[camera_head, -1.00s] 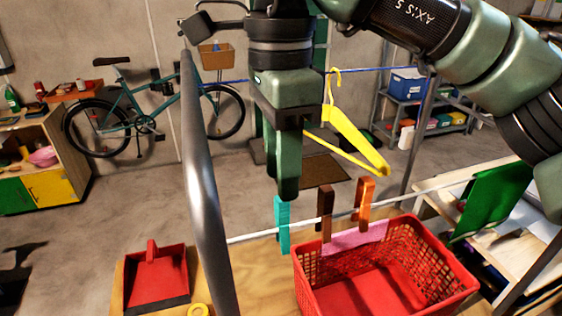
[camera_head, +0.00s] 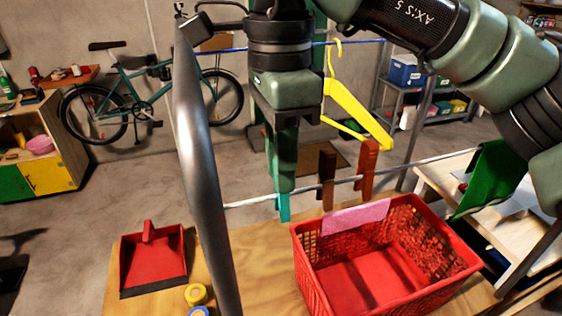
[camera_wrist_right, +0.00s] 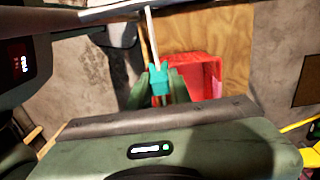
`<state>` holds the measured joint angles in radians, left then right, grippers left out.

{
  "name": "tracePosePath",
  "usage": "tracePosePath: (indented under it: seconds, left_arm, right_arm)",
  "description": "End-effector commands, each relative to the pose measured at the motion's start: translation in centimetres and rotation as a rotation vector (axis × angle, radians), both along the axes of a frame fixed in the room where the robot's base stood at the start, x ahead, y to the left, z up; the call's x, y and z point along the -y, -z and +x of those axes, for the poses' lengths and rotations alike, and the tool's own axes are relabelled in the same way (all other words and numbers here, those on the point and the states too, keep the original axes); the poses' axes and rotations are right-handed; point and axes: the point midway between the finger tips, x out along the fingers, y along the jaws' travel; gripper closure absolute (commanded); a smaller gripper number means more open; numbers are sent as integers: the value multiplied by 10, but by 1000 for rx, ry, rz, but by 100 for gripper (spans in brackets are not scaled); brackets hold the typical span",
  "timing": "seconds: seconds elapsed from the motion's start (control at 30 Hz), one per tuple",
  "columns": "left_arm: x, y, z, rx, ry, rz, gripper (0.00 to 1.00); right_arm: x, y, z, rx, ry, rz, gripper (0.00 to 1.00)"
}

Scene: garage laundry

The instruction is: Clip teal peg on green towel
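The teal peg (camera_head: 283,206) sits upright on the white line in the head view, its upper part hidden behind my right gripper (camera_head: 282,188). In the right wrist view the teal peg (camera_wrist_right: 159,80) lies between the two fingers of my right gripper (camera_wrist_right: 160,90). The gaps beside the peg are too small to tell whether the fingers press on it. The green towel (camera_head: 490,178) hangs at the right end of the line, partly behind my right arm. My left gripper is not in view.
Two brown pegs, one dark (camera_head: 326,178) and one reddish (camera_head: 367,170), sit on the line right of the teal peg. Below is a red basket (camera_head: 455,275) with a pink cloth (camera_head: 355,217) at its rim. A yellow hanger (camera_head: 355,110) hangs behind. A metal post (camera_head: 200,170) stands left.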

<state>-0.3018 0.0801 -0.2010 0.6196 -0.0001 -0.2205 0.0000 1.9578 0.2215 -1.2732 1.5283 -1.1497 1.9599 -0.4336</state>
Motion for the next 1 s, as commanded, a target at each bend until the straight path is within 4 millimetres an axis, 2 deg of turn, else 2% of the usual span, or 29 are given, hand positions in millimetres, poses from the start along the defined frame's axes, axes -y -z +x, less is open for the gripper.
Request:
tracePosePath:
  seconds: [0.27, 1.0]
  left_arm:
    - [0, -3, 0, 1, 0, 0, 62]
    - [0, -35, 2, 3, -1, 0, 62]
  right_arm:
    - [0, -4, 0, 0, 0, -1, 100]
    - [0, -42, 0, 0, 0, 0, 100]
